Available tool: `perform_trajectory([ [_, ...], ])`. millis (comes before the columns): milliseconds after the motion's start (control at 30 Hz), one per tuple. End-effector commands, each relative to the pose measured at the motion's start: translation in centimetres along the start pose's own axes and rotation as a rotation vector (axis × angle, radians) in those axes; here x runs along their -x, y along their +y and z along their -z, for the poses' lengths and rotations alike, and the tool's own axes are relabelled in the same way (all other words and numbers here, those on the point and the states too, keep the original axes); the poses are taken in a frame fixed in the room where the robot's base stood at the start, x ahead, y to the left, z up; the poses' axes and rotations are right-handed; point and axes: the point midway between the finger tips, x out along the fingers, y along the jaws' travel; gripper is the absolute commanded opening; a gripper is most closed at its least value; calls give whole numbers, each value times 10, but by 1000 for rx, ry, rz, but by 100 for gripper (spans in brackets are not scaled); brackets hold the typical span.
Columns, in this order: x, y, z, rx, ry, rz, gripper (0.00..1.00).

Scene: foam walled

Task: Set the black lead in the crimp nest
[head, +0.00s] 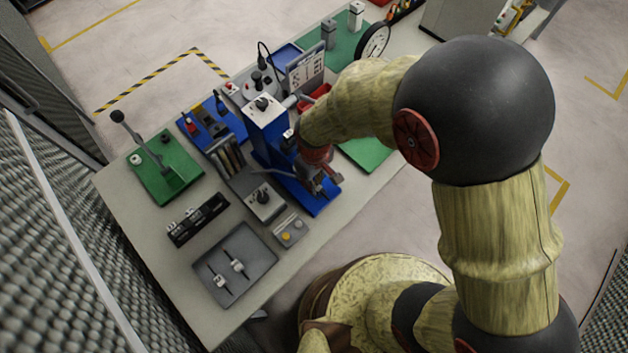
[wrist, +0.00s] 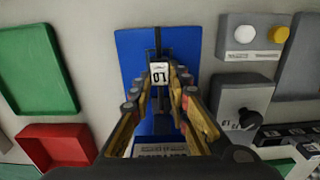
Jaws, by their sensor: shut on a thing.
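My gripper (head: 324,186) is low over the blue base (head: 318,207) of the crimp press. In the wrist view, the fingers of my gripper (wrist: 160,80) are closed on the black lead, whose white tag (wrist: 160,72) marked 1.0 shows between them. A thin dark strip runs from the tag along the middle of the blue base (wrist: 130,48). The crimp nest is mostly hidden behind the fingers and the tag. I cannot tell whether the lead touches it.
The blue press column (head: 267,125) stands close to my gripper. A grey tray (head: 255,245) holds two tagged leads. A knob box (head: 265,201) and a two-button box (head: 290,231) are nearby. In the wrist view, green (wrist: 38,70) and red (wrist: 57,145) trays lie left.

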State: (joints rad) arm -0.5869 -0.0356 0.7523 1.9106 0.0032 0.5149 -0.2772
Motion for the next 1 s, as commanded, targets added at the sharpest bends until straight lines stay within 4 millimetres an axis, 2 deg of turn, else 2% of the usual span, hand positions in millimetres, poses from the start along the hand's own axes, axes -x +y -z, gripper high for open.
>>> perform_trajectory([
  [500, -11, 0, 0, 0, 0, 0, 0],
  [533, -10, 0, 0, 0, 1, 0, 19],
  [867, -10, 0, 0, 0, 0, 0, 38],
  [1000, -10, 0, 0, 0, 0, 0, 39],
])
